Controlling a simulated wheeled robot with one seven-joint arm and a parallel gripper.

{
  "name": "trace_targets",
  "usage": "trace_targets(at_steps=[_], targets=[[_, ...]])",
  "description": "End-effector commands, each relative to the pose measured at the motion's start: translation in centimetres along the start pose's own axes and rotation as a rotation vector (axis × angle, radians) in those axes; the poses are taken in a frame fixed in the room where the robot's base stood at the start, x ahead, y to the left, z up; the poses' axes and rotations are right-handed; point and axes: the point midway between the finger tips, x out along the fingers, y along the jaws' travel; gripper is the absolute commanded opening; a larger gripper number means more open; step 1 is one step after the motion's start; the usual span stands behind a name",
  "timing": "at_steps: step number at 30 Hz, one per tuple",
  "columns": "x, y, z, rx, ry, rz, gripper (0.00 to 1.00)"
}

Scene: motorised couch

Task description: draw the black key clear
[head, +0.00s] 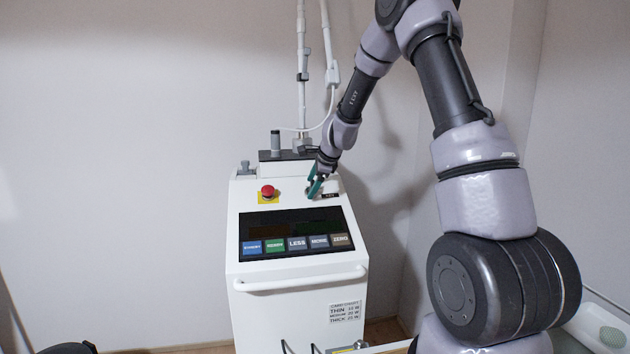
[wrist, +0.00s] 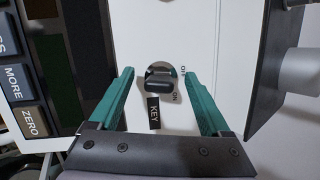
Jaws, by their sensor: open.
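The black key (wrist: 158,82) sits in a round metal lock on the machine's white top panel, seen in the wrist view. A black KEY label (wrist: 154,112) is beside it, with small ON lettering near the lock. My gripper (wrist: 164,80) is open, its teal fingers on either side of the key with a gap to each. In the head view my gripper (head: 315,186) is at the panel's right side, near the KEY label (head: 330,195). The key itself cannot be made out there.
The white machine (head: 300,305) has a red stop button (head: 267,191) on a yellow plate left of my gripper. A dark display with coloured buttons (head: 297,243) lies below, then a white handle bar (head: 300,280). Pole and cable (head: 302,70) rise behind.

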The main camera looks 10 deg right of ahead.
Motion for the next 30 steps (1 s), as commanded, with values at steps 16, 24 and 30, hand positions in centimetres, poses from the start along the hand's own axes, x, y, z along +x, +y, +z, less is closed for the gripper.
trace_targets(at_steps=[16, 24, 30], targets=[[0.03, 0.02, -0.02, 0.000, 0.000, 0.000, 0.34], [-0.01, 0.09, 0.01, 0.000, 0.000, 0.002, 0.00], [-0.46, 0.04, 0.11, 0.001, 0.000, 0.002, 0.00]])
